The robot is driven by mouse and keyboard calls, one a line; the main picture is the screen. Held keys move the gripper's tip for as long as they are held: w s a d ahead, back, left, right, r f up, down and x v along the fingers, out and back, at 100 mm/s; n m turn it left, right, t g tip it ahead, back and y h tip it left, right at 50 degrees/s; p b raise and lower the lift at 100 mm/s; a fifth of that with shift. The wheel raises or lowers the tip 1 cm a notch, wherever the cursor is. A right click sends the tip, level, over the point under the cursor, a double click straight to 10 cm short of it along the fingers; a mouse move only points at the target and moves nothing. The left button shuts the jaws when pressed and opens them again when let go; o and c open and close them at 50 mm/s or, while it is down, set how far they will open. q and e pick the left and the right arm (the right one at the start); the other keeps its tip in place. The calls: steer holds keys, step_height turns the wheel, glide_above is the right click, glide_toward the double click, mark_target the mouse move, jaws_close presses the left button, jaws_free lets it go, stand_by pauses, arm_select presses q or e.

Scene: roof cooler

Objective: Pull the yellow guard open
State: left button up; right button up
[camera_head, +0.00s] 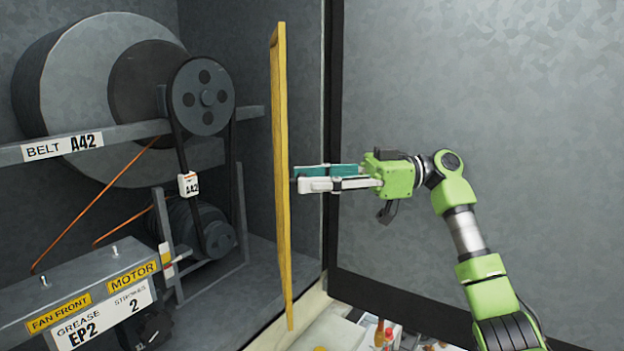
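The yellow guard (281,240) stands upright in the middle of the head view, seen almost edge-on as a tall narrow strip. It stands out from the belt drive to its left. My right gripper (303,179) comes in from the right, level, with its fingertips at the guard's right side about halfway up. The fingers look close together, but whether they hold a part of the guard cannot be told. Any handle on the guard is hidden by the fingers or too small to see. My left gripper is not in view.
At left are a large pulley (204,97) with a belt, a motor (205,230), a grey rail (120,133) and a labelled box (85,300). A dark-framed grey panel (520,90) fills the right. Small items (385,335) lie below. Space around my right forearm looks free.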

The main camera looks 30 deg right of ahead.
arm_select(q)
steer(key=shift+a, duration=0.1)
arm_select(e)
step_height(320, 180, up, 10)
stand_by(0.5)
